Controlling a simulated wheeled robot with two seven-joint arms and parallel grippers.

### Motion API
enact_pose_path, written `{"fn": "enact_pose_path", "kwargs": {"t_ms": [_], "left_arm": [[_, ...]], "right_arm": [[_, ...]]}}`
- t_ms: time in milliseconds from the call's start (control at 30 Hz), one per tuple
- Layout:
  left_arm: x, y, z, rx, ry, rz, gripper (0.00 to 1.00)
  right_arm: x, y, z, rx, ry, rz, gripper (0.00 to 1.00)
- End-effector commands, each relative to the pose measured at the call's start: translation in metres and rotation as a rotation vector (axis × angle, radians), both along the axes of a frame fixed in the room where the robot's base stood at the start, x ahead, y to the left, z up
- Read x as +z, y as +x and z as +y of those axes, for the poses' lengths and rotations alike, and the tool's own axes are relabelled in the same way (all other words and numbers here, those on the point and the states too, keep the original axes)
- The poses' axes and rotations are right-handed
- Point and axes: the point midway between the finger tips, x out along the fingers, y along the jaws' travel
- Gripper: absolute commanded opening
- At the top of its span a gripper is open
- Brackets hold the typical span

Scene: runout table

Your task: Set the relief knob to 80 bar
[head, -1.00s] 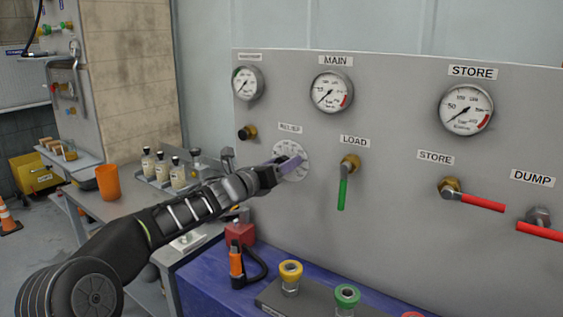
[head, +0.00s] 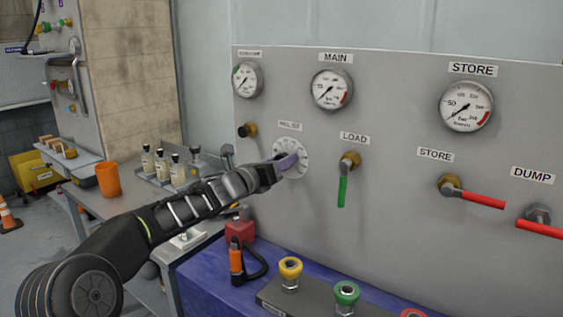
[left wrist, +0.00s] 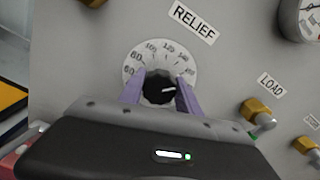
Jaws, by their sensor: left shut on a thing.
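The relief knob (left wrist: 159,88) is a small black round knob at the middle of a white numbered dial (left wrist: 133,72), under the RELIEF label, in the left wrist view. A white mark on the knob points right, toward the high-number end of the scale and away from 80 on the upper left. My left gripper (left wrist: 160,96) has its two purple fingers on either side of the knob, shut on it. In the head view the left gripper (head: 288,163) covers the knob, and the dial (head: 302,163) shows around the fingers. My right gripper is not in view.
The green LOAD lever (head: 342,190) hangs just right of the dial. Below, a blue bench (head: 207,275) holds an orange-black tool (head: 237,262) and colored couplings (head: 290,270).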

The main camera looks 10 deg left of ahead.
Motion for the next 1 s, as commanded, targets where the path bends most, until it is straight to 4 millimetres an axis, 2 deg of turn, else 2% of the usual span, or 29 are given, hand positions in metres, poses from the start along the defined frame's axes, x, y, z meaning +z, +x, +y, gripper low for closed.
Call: {"fn": "enact_pose_path", "kwargs": {"t_ms": [467, 1000], "left_arm": [[0.001, 0.000, 0.001, 0.001, -0.110, 0.044, 0.00], [0.001, 0.001, 0.002, 0.001, -0.533, 0.212, 0.00]], "right_arm": [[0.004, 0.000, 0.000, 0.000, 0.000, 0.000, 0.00], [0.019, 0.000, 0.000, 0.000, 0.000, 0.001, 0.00]]}}
